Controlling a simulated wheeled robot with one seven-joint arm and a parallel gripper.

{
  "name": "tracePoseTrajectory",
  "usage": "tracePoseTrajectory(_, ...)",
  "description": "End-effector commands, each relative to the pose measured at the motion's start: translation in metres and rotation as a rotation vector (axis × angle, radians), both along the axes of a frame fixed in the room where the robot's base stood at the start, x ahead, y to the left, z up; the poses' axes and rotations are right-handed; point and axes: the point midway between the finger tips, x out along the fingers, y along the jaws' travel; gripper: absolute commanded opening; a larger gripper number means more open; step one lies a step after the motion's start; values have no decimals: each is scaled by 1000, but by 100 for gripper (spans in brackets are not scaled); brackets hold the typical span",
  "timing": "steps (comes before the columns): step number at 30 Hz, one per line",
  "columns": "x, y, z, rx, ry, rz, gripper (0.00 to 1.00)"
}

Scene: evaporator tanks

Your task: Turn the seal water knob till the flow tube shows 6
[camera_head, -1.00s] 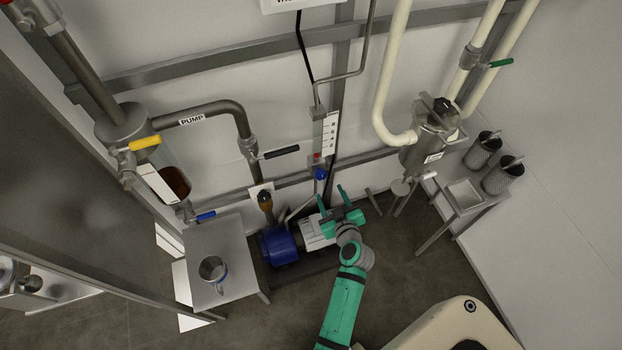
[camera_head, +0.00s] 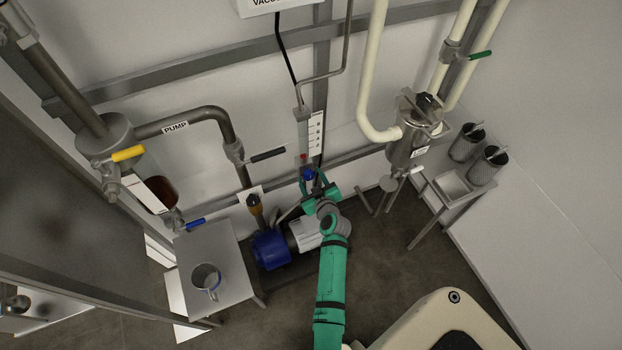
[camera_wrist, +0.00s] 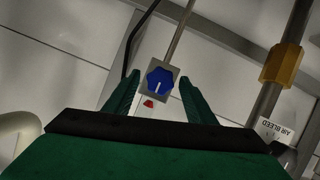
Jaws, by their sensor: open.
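The seal water knob is a blue knob (camera_head: 307,174) with a white pointer line, at the foot of the flow tube. In the wrist view the knob (camera_wrist: 160,80) sits on a grey block between and beyond my fingertips. The flow tube (camera_head: 303,128) stands above it with a white number scale (camera_head: 316,134) at its right. A small red mark shows low in the tube; the numbers are too small to read surely. My green gripper (camera_head: 317,184) is open at the knob. In the wrist view its fingers (camera_wrist: 160,84) stand on either side, apart from the knob.
A blue pump (camera_head: 270,250) is below left of my gripper. A brass air bleed fitting (camera_wrist: 282,64) is to the right in the wrist view. A black-handled valve (camera_head: 268,155) is left of the tube. A steel table with a mug (camera_head: 206,278) stands at left.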

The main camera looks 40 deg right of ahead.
Motion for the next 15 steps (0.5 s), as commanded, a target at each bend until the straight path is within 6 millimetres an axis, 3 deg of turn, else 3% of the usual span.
tracePoseTrajectory(3, 0, 0, 0, 0, 0, 0, 48)
tracePoseTrajectory(8, 0, 0, 0, 0, 0, 0, 10)
tracePoseTrajectory(15, 0, 0, 0, 10, -3, -1, 9)
